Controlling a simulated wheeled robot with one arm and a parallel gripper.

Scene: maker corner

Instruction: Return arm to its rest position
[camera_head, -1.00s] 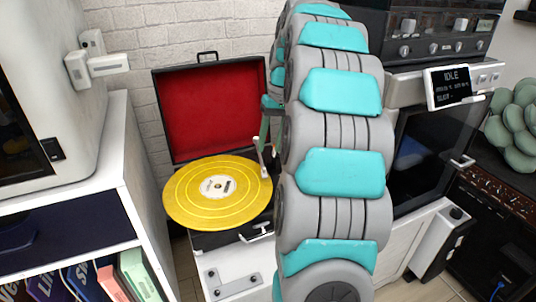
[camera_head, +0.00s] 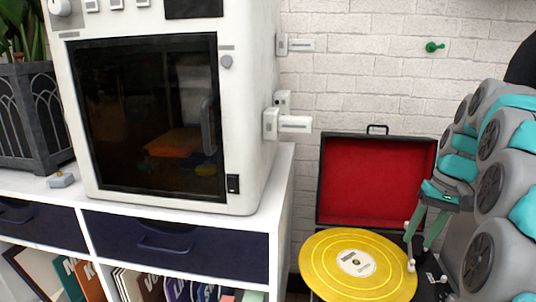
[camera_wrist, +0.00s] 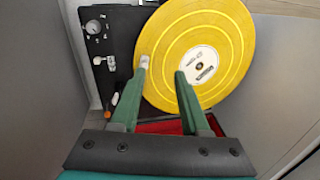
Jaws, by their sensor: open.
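My gripper (camera_head: 420,240) is open, its two green fingers pointing down over the right side of the record player. My grey and teal arm (camera_head: 496,180) rises along the right edge of the head view, partly cut off. In the wrist view the gripper (camera_wrist: 162,68) has nothing between its fingers. The yellow record (camera_head: 345,280) lies flat on the player under its raised red-lined lid (camera_head: 375,180). The record also shows in the wrist view (camera_wrist: 230,85), below the fingers. Whether a fingertip touches the player is unclear.
A white cabinet-like machine (camera_head: 262,80) with a dark door stands on a white shelf unit (camera_head: 282,190) at left. The shelf holds several books and has dark drawers. A planter (camera_head: 30,120) stands at far left. A green wall hook (camera_head: 434,47) is on the brick wall.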

